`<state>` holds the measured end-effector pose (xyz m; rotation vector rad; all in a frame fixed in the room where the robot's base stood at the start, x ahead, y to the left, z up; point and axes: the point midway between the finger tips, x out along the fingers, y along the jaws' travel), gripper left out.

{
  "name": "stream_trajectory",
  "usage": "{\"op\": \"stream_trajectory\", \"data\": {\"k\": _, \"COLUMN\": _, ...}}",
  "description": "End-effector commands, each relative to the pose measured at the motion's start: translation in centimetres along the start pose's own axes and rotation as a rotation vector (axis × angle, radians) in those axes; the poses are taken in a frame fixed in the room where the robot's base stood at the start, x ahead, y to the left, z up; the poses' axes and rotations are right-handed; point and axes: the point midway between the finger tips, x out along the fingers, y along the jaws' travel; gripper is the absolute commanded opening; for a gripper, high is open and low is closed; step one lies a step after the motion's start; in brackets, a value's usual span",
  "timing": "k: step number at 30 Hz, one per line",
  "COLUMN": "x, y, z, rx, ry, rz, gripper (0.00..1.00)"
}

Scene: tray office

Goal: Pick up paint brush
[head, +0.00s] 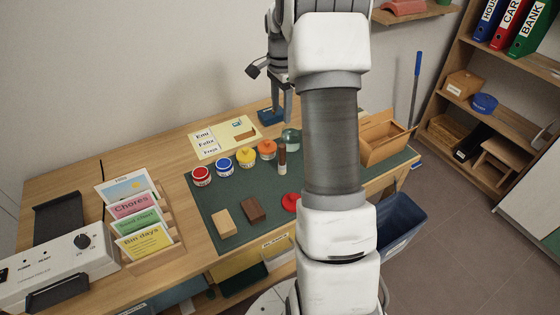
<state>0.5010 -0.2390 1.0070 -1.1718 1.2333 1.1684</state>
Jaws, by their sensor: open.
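No paint brush can be made out for certain in the head view. A small upright brown and white piece (282,158) stands on the green mat (215,210) beside the clear glass jar (292,138); I cannot tell whether it is the brush. My gripper (281,112) is open, pointing down at the back of the desk, near a small blue block (270,116). I see nothing held in it. My arm covers the right-middle part of the mat, so things behind it are hidden.
Paint pots in red (202,176), blue (224,170), yellow (246,157) and orange (266,149) stand in a row. Light (223,222) and dark (252,209) blocks lie nearer. A wooden box (384,145) stands right; a card rack (155,255) stands left.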

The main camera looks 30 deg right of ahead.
Motion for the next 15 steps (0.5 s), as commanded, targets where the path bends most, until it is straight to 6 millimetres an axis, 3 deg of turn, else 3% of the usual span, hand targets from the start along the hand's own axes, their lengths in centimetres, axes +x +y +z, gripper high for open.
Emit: {"op": "stream_trajectory", "data": {"k": 15, "x": 10.0, "y": 0.1, "z": -0.1, "rx": 0.006, "ry": -0.004, "rz": 0.005, "gripper": 0.64}}
